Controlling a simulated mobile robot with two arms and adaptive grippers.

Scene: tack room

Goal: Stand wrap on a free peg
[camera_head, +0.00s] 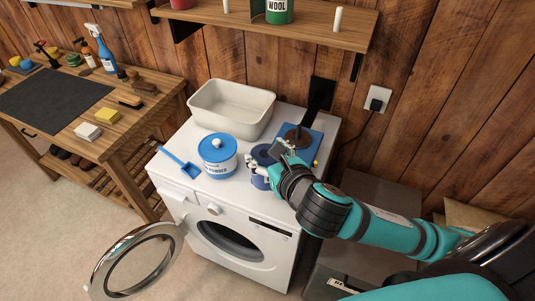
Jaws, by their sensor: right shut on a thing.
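The wrap looks like a blue roll (261,151) on or just above the front right of the white washing machine's top; whether it touches the top is unclear. My right gripper (265,162) is shut on it, and its fingers and wrist hide part of the roll. White upright pegs stand on the wooden wall shelf: a bare one (338,18) at the right and another (226,6) further left. A green roll marked WOOL (279,11) stands between them; whether a peg is inside it cannot be seen. My left gripper is not in view.
A workbench (120,150) stands left.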

